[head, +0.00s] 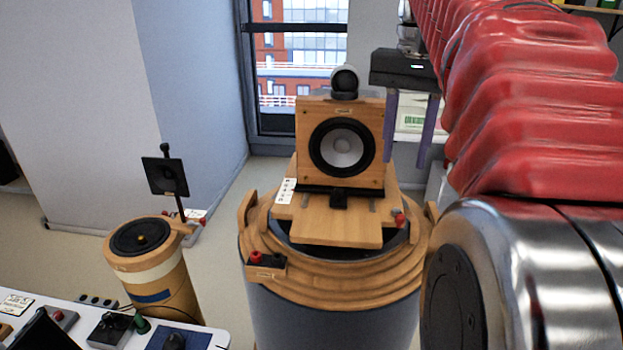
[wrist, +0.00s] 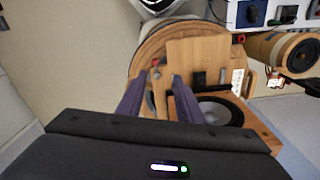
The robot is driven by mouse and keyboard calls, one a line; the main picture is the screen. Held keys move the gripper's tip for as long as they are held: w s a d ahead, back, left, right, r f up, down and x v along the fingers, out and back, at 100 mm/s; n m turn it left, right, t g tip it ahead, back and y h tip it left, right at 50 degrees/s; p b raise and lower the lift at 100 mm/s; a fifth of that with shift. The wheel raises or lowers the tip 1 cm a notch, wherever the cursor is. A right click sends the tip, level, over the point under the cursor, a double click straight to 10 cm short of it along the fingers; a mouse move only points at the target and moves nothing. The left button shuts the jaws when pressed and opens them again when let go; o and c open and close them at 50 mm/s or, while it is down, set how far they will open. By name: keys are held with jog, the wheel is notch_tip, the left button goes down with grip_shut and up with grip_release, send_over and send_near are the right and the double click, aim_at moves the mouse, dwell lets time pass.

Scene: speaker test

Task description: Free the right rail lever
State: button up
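A wooden speaker (head: 340,143) with a black-ringed cone stands on a wooden sled board (head: 330,222) on top of a round wooden-rimmed drum (head: 330,290). A small red-tipped lever (head: 399,217) sits at the board's right edge, which I take for the right rail lever. In the upside-down wrist view, the red tip (wrist: 155,62) shows left of the board, just beyond my fingers. My gripper (head: 405,165) has two purple fingers pointing down, to the right of the speaker. It is open; the wrist view (wrist: 159,76) shows nothing held between the fingertips.
A black block with red terminals (head: 266,262) sits at the drum's front left. A smaller wooden drum (head: 150,262) with a black square panel (head: 164,176) on a stem stands left. A white bench (head: 110,322) with devices fills the lower left corner. Floor between drums is clear.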

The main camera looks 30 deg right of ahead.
aim_at(401, 216)
jog(key=shift+s+d+r+m, duration=0.2)
jog(key=shift+d+r+m, duration=0.1)
jog(key=shift+d+r, duration=0.3)
jog(key=shift+f, duration=0.2)
notch_tip(401, 216, down, 14)
jog(key=shift+r, duration=0.15)
dwell(0.5)
